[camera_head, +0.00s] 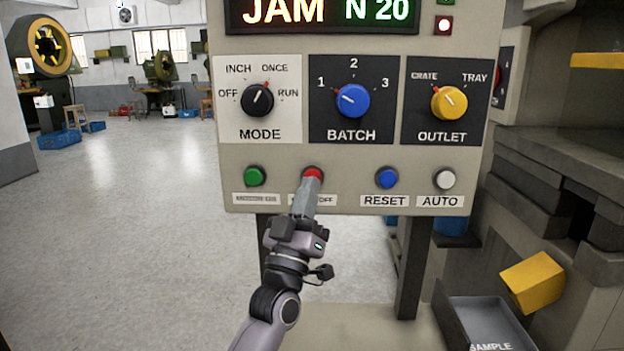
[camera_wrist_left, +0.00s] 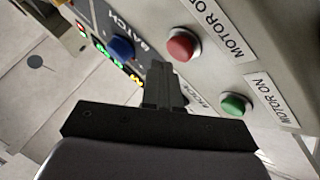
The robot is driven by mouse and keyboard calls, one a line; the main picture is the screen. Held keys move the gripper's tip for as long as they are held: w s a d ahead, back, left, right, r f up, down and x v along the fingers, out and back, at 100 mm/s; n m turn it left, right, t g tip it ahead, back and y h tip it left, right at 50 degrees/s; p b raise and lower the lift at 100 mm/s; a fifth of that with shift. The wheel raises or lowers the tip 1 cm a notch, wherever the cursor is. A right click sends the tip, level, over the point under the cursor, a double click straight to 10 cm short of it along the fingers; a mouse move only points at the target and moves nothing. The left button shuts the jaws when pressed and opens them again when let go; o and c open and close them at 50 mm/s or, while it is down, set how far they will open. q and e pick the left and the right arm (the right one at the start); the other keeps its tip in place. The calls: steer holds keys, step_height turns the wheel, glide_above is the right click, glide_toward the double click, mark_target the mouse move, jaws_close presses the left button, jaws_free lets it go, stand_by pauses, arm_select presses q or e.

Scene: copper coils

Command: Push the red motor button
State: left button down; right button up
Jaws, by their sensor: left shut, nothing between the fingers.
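The red motor button (camera_head: 313,173) is a round button on the lower row of a beige control panel, above a label partly hidden by my gripper. In the left wrist view the red button (camera_wrist_left: 181,46) sits beside a label starting "MOTOR O". My left gripper (camera_head: 309,184) is shut and empty, its fingertips just below the red button and overlapping its lower edge in the head view. In the left wrist view the shut fingers (camera_wrist_left: 161,75) point up close beside the button; I cannot tell whether they touch it. My right gripper is not in view.
A green button (camera_head: 254,176) is left of the red one; blue (camera_head: 387,178) and white (camera_head: 444,179) buttons are right. Above are the black mode knob (camera_head: 257,98), blue batch knob (camera_head: 352,101), yellow outlet knob (camera_head: 449,103) and a display (camera_head: 322,15) reading "JAM N 20".

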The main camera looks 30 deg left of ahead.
arm_select(q)
steer(key=shift+w, duration=0.1)
steer(key=shift+w+a, duration=0.2)
steer(key=shift+w, duration=0.1)
steer(key=shift+w+a, duration=0.2)
steer(key=shift+w, duration=0.25)
stand_by(0.8)
steer(key=shift+s, duration=0.1)
steer(key=shift+s+d+p, duration=0.3)
steer(key=shift+s+d, duration=0.1)
steer(key=shift+s, duration=0.35)
steer(key=s, duration=0.1)
steer(key=s+d+p, duration=0.1)
steer(key=s, duration=0.1)
steer(key=s+d+p, duration=0.1)
steer(key=shift+s+d, duration=0.1)
steer(key=shift+s, duration=0.2)
